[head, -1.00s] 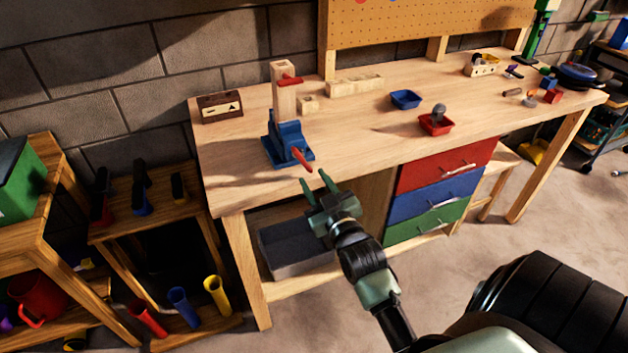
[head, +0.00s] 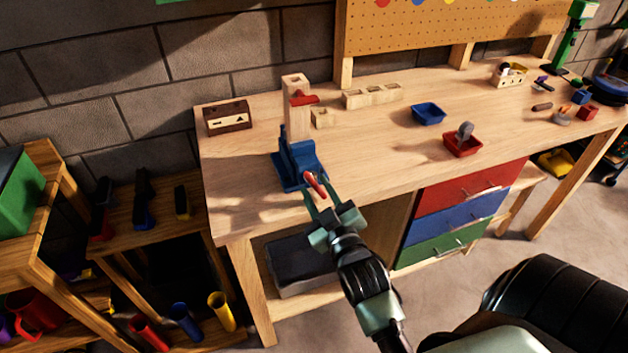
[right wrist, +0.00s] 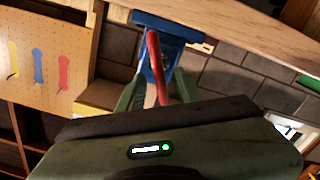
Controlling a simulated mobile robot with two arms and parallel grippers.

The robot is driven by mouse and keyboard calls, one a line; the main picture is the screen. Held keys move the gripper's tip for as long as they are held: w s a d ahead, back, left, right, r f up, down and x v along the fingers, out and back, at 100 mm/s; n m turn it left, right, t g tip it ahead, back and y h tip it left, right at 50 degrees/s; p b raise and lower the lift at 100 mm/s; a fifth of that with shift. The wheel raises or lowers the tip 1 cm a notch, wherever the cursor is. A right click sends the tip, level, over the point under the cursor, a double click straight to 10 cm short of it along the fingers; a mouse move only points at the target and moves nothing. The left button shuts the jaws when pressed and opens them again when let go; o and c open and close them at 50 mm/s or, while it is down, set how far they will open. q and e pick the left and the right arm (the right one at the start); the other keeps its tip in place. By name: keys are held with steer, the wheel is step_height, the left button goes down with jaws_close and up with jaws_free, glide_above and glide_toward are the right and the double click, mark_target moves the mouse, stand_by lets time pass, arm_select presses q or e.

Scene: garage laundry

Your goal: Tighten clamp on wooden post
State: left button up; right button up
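The blue clamp (head: 289,166) stands at the front left of the workbench. The wooden post (head: 297,122) rises upright from it, with a red piece (head: 304,98) near its top. The clamp's red handle (head: 316,184) points out toward the front edge. My right gripper (head: 319,190) is at the handle, with one finger on each side. In the right wrist view the red handle (right wrist: 156,66) lies between the spread fingers (right wrist: 157,92), with gaps showing; I cannot tell whether either finger touches it. My left gripper is not in view.
The workbench (head: 375,155) also holds a dark wooden box (head: 227,117), a blue tray (head: 428,114) and a red tray (head: 462,146). Coloured drawers (head: 460,208) sit below the top. A low shelf (head: 160,225) stands at the left.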

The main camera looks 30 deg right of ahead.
steer(key=shift+w+d, duration=0.2)
steer(key=shift+w, duration=0.5)
steer(key=shift+w+d+f, duration=0.1)
steer(key=shift+w, duration=0.35)
steer(key=shift+c, duration=0.3)
steer(key=c, duration=0.5)
jaws_close()
steer(key=m+p, duration=0.3)
steer(key=shift+d+r+m, duration=0.15)
steer(key=shift+r+m, duration=0.1)
steer(key=shift+m, duration=0.05)
steer(key=shift+f+m, duration=0.2)
steer(key=shift+m, duration=0.3)
steer(key=o, duration=0.6)
jaws_free()
steer(key=shift+c, duration=0.2)
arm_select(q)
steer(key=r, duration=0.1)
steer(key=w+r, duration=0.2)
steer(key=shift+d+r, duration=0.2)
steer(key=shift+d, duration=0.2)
